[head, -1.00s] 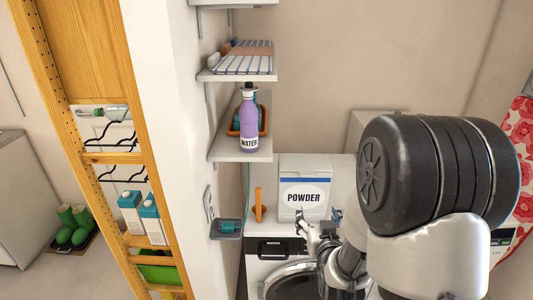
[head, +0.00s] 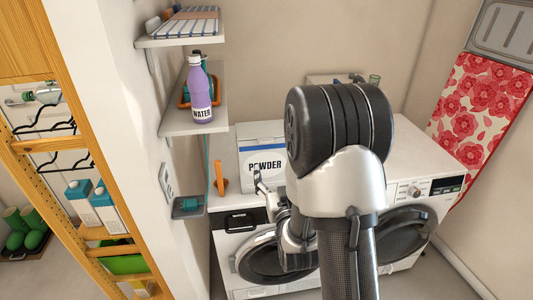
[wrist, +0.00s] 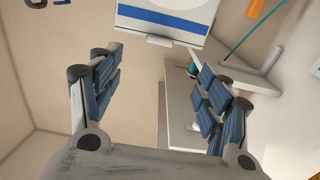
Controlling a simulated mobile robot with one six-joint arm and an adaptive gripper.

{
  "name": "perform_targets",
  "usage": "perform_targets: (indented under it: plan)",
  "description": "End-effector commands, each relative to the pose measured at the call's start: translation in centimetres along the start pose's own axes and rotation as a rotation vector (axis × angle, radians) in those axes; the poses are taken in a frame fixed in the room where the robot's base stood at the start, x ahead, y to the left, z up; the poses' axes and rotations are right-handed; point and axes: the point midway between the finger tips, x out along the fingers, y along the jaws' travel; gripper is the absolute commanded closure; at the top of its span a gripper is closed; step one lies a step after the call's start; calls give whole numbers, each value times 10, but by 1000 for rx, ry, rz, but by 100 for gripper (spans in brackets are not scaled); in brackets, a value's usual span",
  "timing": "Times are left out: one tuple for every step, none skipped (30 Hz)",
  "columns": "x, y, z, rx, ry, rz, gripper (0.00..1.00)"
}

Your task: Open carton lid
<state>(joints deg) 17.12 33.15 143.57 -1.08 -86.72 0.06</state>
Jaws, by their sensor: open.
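The white powder carton (head: 256,143) with a blue band stands on top of the left white machine, its lid flat and shut. My arm covers its right and lower parts in the head view. In the wrist view the carton (wrist: 165,18) shows at the top, cut off by the frame, with a narrow white lip (wrist: 160,40) along its near edge. My gripper (wrist: 157,64) is open and empty, its two padded fingers apart, short of the carton in that picture. In the head view my gripper (head: 262,183) is partly hidden, in front of the carton.
A purple water bottle (head: 196,92) stands on a wall shelf (head: 185,124) to the upper left. An orange object (head: 218,174) is left of the carton. The worktop (head: 405,152) to the right is clear. A wooden rack is at far left.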

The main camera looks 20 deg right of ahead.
Motion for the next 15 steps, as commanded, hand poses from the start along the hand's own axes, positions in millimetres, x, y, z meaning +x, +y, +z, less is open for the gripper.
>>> perform_targets:
  plan:
    - [2,0,4,0,6,0,30]
    - [3,0,3,0,7,0,30]
    - [5,0,3,0,6,0,30]
    - [6,0,2,0,7,0,30]
    - [10,0,2,0,4,0,30]
    - [20,0,0,0,2,0,30]
    - [28,0,-1,0,4,0,30]
    - [34,0,-2,0,4,0,30]
    - [43,0,-2,0,4,0,30]
    - [50,0,-1,0,3,0,30]
    - [56,0,-2,0,3,0,30]
    - [65,0,-2,0,4,0,30]
    - [72,0,-2,0,3,0,30]
    - [78,0,-1,0,3,0,30]
    - [87,0,-1,0,2,0,30]
